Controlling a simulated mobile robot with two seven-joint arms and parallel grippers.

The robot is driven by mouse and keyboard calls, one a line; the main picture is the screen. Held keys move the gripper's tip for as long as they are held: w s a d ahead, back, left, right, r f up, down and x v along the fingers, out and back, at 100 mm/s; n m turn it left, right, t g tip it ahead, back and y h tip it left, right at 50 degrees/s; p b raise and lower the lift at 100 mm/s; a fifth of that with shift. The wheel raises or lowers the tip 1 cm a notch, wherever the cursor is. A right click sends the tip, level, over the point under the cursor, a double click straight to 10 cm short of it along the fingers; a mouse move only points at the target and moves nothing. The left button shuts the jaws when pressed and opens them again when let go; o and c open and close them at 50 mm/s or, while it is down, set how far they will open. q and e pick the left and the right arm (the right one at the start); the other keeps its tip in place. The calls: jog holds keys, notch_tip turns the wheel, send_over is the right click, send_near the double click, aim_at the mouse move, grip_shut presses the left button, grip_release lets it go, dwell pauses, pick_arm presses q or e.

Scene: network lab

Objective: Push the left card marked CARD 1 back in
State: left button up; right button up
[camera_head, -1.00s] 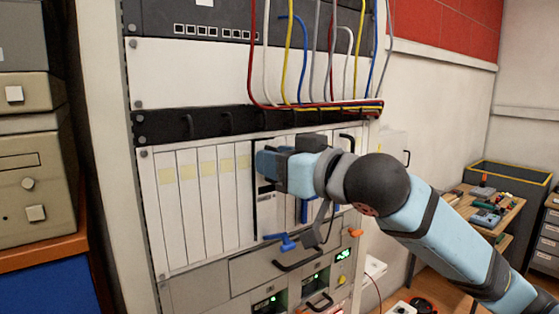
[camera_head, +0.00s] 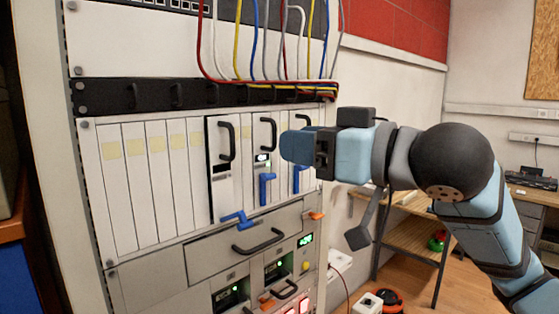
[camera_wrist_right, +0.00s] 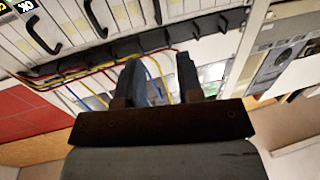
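The left card (camera_head: 222,185) stands in the rack's card row, with a black upright handle at its top and a dark strip down its left side. Its blue lever (camera_head: 238,219) sticks out near its foot. I cannot read its marking. A middle card (camera_head: 265,160) with a small lit display and a blue lever (camera_head: 266,189) stands to its right. A third card with a blue lever (camera_head: 300,178) is partly hidden by my right gripper (camera_head: 298,147). That gripper is in front of the rack, right of the left card. Its fingers (camera_wrist_right: 158,76) are apart and empty. My left gripper is not in view.
Coloured cables (camera_head: 238,60) hang above the card row and run over a black cable bar (camera_head: 140,95). Below are a drawer handle (camera_head: 258,242) and lit units (camera_head: 232,293). A wooden bench (camera_head: 415,240) stands at the right.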

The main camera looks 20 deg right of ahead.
pick_arm(q)
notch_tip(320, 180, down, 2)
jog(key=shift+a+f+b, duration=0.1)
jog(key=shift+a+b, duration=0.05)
jog(key=shift+b, duration=0.35)
pick_arm(e)
jog(key=shift+s+d, duration=0.25)
jog(key=shift+s, duration=0.25)
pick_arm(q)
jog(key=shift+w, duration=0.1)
